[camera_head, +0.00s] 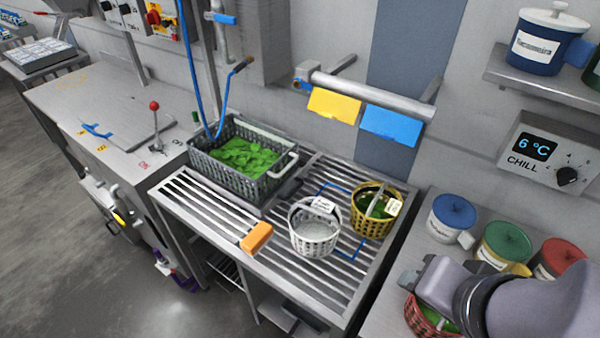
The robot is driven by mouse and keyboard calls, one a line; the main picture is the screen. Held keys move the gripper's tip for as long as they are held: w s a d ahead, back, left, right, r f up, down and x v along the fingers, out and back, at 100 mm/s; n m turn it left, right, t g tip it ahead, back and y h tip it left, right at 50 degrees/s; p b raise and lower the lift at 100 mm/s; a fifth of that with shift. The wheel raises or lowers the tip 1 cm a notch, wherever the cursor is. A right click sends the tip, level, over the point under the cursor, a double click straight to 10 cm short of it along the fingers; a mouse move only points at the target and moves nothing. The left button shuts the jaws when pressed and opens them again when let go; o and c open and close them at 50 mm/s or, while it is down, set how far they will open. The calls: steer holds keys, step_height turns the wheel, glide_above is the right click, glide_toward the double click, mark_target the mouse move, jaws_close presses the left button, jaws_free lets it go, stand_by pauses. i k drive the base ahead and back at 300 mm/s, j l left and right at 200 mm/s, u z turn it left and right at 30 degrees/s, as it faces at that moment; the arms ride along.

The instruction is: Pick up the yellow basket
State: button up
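The yellow basket (368,227) stands on the slatted metal rack, right of the white basket. It has a grey handle over the top, a white tag on its right side and green leaves inside. My gripper (412,281) is at the lower right, apart from the yellow basket and above the red basket. Its fingertips are small and partly turned away, so I cannot tell whether it is open or shut.
A white basket (314,240) stands close left of the yellow one. An orange block (257,237) lies at the rack's front. A grey crate (235,186) of greens is behind left. A red basket (425,321) and lidded pots (452,216) are right. A rail with cloths (334,104) hangs above.

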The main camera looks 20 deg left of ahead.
mark_target(375, 208)
steer(key=i+j+z, duration=0.1)
steer(key=j+z, duration=0.2)
steer(key=j, duration=0.4)
steer(key=j+z, duration=0.35)
steer(key=j, duration=0.4)
